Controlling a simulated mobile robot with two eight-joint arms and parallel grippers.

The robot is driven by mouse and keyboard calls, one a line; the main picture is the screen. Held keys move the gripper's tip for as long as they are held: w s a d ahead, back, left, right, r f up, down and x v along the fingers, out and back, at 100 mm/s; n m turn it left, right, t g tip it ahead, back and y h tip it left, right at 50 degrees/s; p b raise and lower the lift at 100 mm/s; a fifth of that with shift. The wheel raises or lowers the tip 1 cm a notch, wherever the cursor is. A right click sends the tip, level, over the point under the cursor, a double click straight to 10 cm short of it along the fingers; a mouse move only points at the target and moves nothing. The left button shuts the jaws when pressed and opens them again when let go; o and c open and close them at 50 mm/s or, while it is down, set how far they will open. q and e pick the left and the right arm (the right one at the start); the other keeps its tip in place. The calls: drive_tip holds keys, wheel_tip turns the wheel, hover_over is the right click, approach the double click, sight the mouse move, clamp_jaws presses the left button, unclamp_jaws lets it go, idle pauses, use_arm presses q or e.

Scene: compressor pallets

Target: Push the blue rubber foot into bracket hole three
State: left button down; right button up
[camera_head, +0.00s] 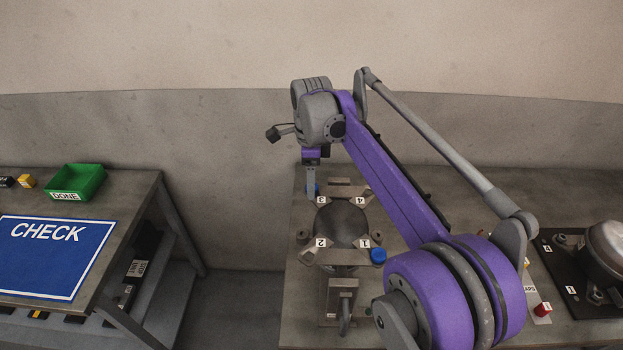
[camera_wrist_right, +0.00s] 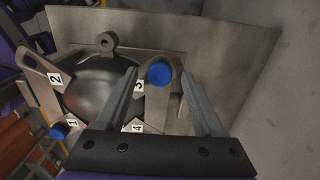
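A compressor with a dark round dome (camera_head: 341,222) stands on the bench, with bracket arms numbered 1 to 4 around it. A blue rubber foot (camera_wrist_right: 159,73) is at the end of bracket arm three (camera_wrist_right: 150,100); how deep it sits in the hole I cannot tell. My right gripper (camera_head: 311,194) points down over that corner. In the wrist view its fingers (camera_wrist_right: 159,71) are apart, one on each side of the foot, with gaps visible. Another blue foot (camera_head: 378,256) is at bracket one and also shows in the wrist view (camera_wrist_right: 60,131). My left gripper is out of view.
A second compressor (camera_head: 606,245) stands on a dark plate at the right, beside a red button (camera_head: 543,309). On the left table are a blue CHECK mat (camera_head: 48,262) and a green DONE bin (camera_head: 77,182). A floor gap separates the benches.

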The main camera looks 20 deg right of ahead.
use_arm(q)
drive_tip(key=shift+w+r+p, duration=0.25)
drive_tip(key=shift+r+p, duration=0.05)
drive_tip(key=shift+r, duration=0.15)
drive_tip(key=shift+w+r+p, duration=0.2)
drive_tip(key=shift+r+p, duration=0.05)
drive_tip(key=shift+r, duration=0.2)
use_arm(e)
wheel_tip(320, 180, up, 11)
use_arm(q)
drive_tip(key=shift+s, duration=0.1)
use_arm(e)
drive_tip(key=shift+a+f, duration=0.1)
drive_tip(key=shift+f, duration=0.1)
